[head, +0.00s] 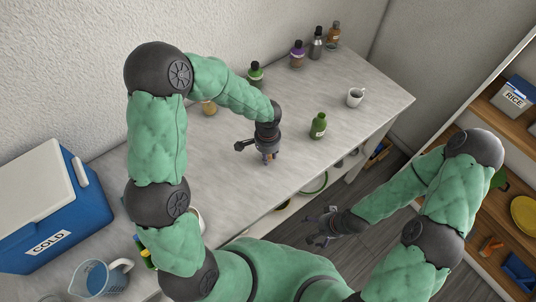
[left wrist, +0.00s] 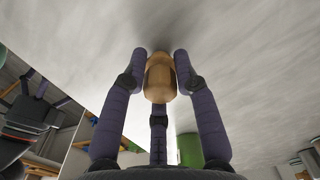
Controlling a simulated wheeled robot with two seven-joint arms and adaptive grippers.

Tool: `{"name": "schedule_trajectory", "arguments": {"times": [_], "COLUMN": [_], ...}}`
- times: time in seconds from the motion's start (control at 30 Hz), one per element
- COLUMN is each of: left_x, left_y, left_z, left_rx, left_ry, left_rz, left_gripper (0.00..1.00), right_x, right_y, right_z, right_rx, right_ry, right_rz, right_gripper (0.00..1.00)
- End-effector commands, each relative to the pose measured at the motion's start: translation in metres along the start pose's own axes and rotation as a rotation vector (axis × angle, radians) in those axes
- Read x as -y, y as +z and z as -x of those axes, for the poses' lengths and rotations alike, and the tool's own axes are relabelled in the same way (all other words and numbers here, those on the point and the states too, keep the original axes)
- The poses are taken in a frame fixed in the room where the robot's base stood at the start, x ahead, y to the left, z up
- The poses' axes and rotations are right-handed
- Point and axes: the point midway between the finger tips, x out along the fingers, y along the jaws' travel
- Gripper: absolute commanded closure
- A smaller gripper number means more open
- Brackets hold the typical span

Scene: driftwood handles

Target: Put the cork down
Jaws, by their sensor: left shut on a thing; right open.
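The cork (left wrist: 160,78) is a tan, rounded piece between the fingertips of my left gripper (left wrist: 160,70) in the left wrist view. The fingers are shut on it. Its far end is close to the grey worktop, and I cannot tell whether it touches. In the head view my left gripper (head: 268,157) points down low over the worktop (head: 225,160), near its front edge; the fingers mostly hide the cork there. My right gripper (head: 318,232) is open and empty, in front of the worktop over the floor.
Several bottles, including a purple one (head: 297,55), line the back. A blue cooler (head: 45,215) and a jug (head: 100,279) stand at left. Bare worktop surrounds the gripper.

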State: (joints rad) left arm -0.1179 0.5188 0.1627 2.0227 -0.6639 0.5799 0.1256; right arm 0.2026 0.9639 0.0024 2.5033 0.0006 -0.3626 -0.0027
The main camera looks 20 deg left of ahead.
Motion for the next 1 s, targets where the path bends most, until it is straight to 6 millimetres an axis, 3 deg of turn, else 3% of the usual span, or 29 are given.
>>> {"name": "schedule_trajectory", "arguments": {"times": [0.13, 0.17, 0.23, 0.67, 0.77, 1.0], "left_x": [0.000, 0.000, 0.000, 0.000, 0.000, 0.000], "left_y": [0.000, 0.000, 0.000, 0.000, -0.001, -0.001], "left_z": [-0.004, -0.004, -0.003, 0.001, 0.012, 0.060], "left_rx": [0.000, 0.000, 0.000, 0.000, -0.003, -0.005], "left_ry": [0.000, 0.000, 0.000, 0.000, -0.002, -0.002], "left_rz": [0.000, 0.000, -0.001, 0.000, 0.000, 0.001], "left_gripper": [1.00, 0.68, 0.48, 0.47, 0.47, 0.47], "right_x": [-0.001, -0.001, -0.001, 0.000, 0.001, 0.004], "right_y": [0.000, 0.000, 0.000, 0.000, 0.000, 0.001], "right_z": [-0.004, -0.004, -0.003, 0.001, 0.003, 0.013], "right_rx": [0.000, 0.000, 0.000, 0.000, 0.000, 0.000], "right_ry": [0.000, 0.000, 0.000, 0.000, 0.000, 0.000], "right_rz": [0.000, 0.000, 0.000, 0.000, 0.000, 0.000], "right_gripper": [0.03, 0.03, 0.03, 0.03, 0.03, 0.03]}}
